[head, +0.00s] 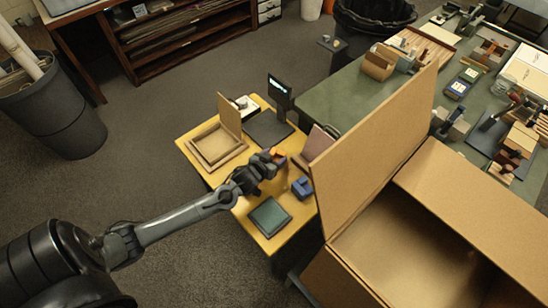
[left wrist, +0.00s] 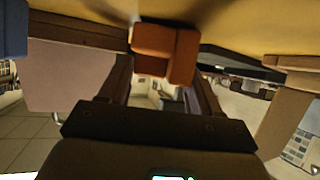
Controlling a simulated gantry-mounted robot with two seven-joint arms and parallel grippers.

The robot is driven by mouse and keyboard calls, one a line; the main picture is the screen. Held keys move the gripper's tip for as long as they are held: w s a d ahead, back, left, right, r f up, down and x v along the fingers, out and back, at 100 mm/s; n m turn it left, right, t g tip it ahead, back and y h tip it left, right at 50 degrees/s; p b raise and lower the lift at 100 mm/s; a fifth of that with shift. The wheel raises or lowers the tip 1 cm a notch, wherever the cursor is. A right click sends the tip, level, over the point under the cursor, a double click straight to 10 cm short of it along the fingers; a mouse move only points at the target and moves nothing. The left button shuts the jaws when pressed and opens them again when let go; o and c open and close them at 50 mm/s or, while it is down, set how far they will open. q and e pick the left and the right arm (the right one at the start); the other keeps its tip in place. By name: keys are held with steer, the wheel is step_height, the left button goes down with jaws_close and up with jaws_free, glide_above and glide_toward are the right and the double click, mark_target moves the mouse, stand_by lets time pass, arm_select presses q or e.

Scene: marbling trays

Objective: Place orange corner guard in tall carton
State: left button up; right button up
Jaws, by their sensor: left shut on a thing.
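The orange corner guard (head: 278,153) is a small orange piece at the tip of my left gripper (head: 272,160), over the yellow table. In the left wrist view the orange corner guard (left wrist: 160,50) sits at the fingertips of my left gripper (left wrist: 160,75), which is shut on it. Whether the guard still touches the table cannot be told. The tall carton (head: 478,215) is a big open cardboard box at the right, with a raised flap (head: 375,150) on the side facing the yellow table. Its inside is partly in shadow. My right gripper does not show.
The yellow table (head: 240,225) holds a small open box (head: 215,150), a dark stand with a screen (head: 279,92), a blue block (head: 302,187) and a green-topped pad (head: 270,217). The carton's raised flap stands between the gripper and the opening. A cluttered green table (head: 350,100) lies behind.

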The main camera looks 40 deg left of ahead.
arm_select(q)
steer(key=shift+f, duration=0.1)
steer(key=o, duration=1)
steer(key=shift+o, duration=0.2)
steer(key=shift+s+d+r, duration=0.1)
steer(key=shift+s+r, duration=0.15)
steer(key=shift+r, duration=0.05)
steer(key=shift+o, duration=0.4)
steer(key=p+v, duration=0.2)
steer(key=v, duration=0.8)
steer(key=shift+s+p, duration=0.25)
steer(key=shift+p, duration=0.1)
steer(key=shift+s+r, duration=0.25)
steer(key=shift+s, duration=0.1)
